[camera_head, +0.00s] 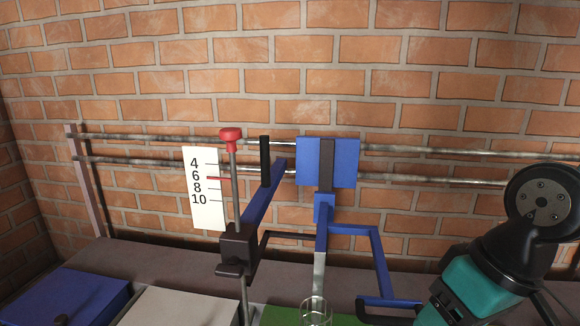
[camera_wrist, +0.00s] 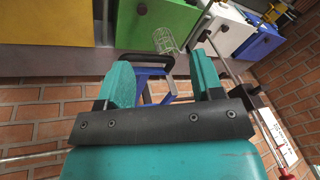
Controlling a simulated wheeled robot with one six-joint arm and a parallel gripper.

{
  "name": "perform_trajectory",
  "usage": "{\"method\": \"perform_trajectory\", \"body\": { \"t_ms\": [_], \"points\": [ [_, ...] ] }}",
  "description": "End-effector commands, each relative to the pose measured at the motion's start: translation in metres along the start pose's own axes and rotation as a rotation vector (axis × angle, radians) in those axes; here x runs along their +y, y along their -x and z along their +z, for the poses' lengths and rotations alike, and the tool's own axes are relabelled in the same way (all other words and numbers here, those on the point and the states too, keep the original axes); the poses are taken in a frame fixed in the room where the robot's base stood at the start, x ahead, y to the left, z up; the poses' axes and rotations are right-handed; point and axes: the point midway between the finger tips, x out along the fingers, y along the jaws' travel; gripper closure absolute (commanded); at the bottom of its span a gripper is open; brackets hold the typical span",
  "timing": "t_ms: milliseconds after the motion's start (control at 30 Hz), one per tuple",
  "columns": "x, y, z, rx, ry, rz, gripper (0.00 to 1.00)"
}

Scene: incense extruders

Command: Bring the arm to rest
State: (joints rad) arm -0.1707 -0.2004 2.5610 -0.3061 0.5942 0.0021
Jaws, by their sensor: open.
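My gripper (camera_wrist: 162,78) shows in the wrist view with its two teal fingers spread apart and nothing held between them. Beyond the fingers are a black handle (camera_wrist: 135,60) and part of a blue frame (camera_wrist: 155,84); I cannot tell the gap between them and the fingertips. In the head view, my teal and black arm comes in at the lower right, beside the blue frame (camera_head: 380,265) of the extruder. The fingertips are not clearly visible there.
A red-knobbed rod (camera_head: 231,140) stands beside a numbered card (camera_head: 202,188). A blue plate (camera_head: 345,162) is near wall pipes. Blue (camera_head: 75,295), white (camera_head: 180,308) and green (camera_head: 280,317) boxes line the front; the wrist view adds a yellow one (camera_wrist: 45,22).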

Motion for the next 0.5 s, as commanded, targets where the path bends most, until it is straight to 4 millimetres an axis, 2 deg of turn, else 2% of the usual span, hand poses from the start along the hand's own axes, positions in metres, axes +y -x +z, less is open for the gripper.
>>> {"method": "perform_trajectory", "body": {
  "t_ms": [33, 133, 500],
  "points": [
    [-0.028, 0.026, 0.004, -0.012, 0.083, -0.047, 0.39],
    [-0.076, 0.063, 0.025, -0.057, 0.264, -0.14, 0.39],
    [-0.1, 0.195, -0.008, -0.06, 0.234, -0.131, 0.39]
  ]
}}
